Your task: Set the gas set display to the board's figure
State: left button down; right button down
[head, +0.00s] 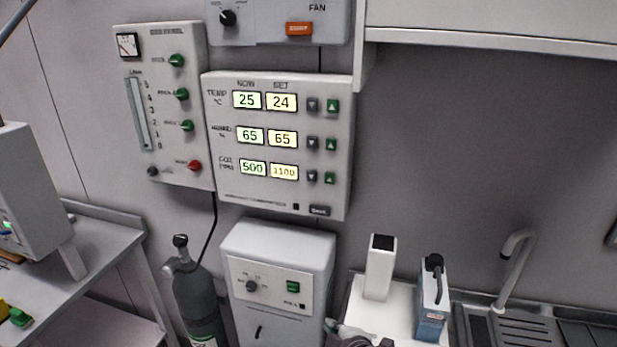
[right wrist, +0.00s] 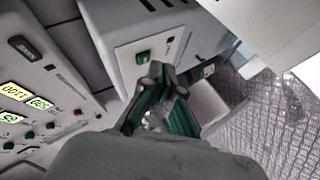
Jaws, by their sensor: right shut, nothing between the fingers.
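The control panel (head: 290,190) hangs on the wall with NOW and SET columns. Its gas set display (head: 284,171), in the lowest row marked CO2, reads 1100; the gas now display (head: 253,167) reads 500. Beside it are a dark down button (head: 312,177) and a green up button (head: 330,178). The panel shows upside down at the left of the right wrist view, with the gas set display (right wrist: 15,89). My right gripper (head: 362,339) is at the bottom edge, well below the panel; its shut, empty fingers show in the right wrist view (right wrist: 160,82). No board with a figure is visible.
A white box with a green switch (head: 280,240) stands below the panel, beside a gas cylinder (head: 194,295). A flowmeter panel (head: 165,100) is left, a fan box (head: 280,22) above. A white container (head: 380,270) and blue-labelled can (head: 431,305) stand by the sink.

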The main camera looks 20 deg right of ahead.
aim_at(312, 176)
jog(key=w+a+r+n+t+y, duration=0.1)
jog(key=w+r+n+t, duration=0.3)
jog(key=r, duration=0.8)
jog(key=w+a+r+n+t+y, duration=0.2)
jog(key=w+a+r+n+t, duration=0.1)
jog(key=w+r+n, duration=0.6)
notch_tip(312, 176, up, 3)
jog(key=shift+r+n+t+y, duration=0.2)
jog(key=shift+n+t+y, duration=0.1)
jog(key=shift+n+t, duration=0.35)
jog(key=w+d+b, duration=0.1)
jog(key=w+d, duration=0.3)
jog(key=w, duration=0.3)
jog(key=shift+w+d, duration=0.2)
jog(key=shift+d, duration=0.2)
jog(key=shift+w+d, duration=0.25)
jog(key=shift+w, duration=0.1)
